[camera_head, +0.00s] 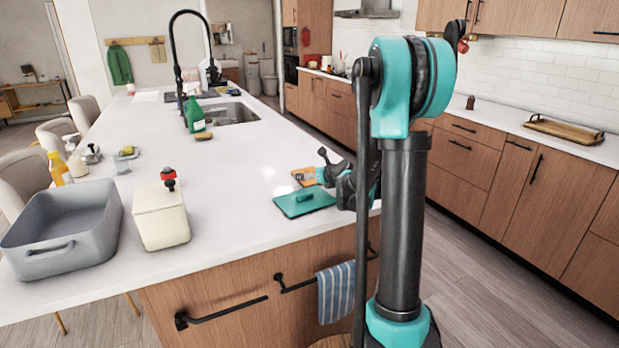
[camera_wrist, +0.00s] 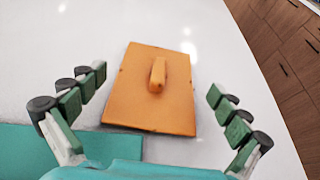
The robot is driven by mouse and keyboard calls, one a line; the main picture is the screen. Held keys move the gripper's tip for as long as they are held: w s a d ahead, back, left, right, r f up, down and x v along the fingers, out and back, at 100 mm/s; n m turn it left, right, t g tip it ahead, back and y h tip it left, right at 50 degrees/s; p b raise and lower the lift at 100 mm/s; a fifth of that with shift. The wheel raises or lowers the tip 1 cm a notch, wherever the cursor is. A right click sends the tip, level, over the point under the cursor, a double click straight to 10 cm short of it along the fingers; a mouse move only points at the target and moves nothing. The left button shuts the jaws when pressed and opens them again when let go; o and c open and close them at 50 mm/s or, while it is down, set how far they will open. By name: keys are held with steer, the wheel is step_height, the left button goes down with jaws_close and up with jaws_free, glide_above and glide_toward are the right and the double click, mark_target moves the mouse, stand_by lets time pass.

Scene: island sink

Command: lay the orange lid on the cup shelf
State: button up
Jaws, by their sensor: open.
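The orange lid (camera_wrist: 170,108) is a flat rectangular plate with a raised bar handle. It lies on the white island counter in the wrist view. It also shows in the head view (camera_head: 301,172), partly hidden by my gripper. My gripper (camera_wrist: 157,84) is open, with its fingers apart on the left and right of the lid and nothing held between them. In the head view my gripper is seen small and partly behind my arm, above the counter's right edge. I cannot make out a cup shelf in either view.
A flat teal piece (camera_head: 304,199) lies close to the lid; it also shows in the wrist view (camera_wrist: 30,150). A white canister (camera_head: 160,222) and grey basin (camera_head: 62,238) stand at left. The sink (camera_head: 230,112) and green bottle (camera_head: 195,115) are farther back. Mid-counter is clear.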

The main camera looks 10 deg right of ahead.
mark_target(310, 171)
steer(key=shift+x, duration=1.95)
steer(key=shift+a+r, duration=0.1)
steer(key=shift+r, duration=0.1)
steer(key=shift+c, duration=0.2)
steer(key=c, duration=0.8)
steer(key=shift+r, duration=0.1)
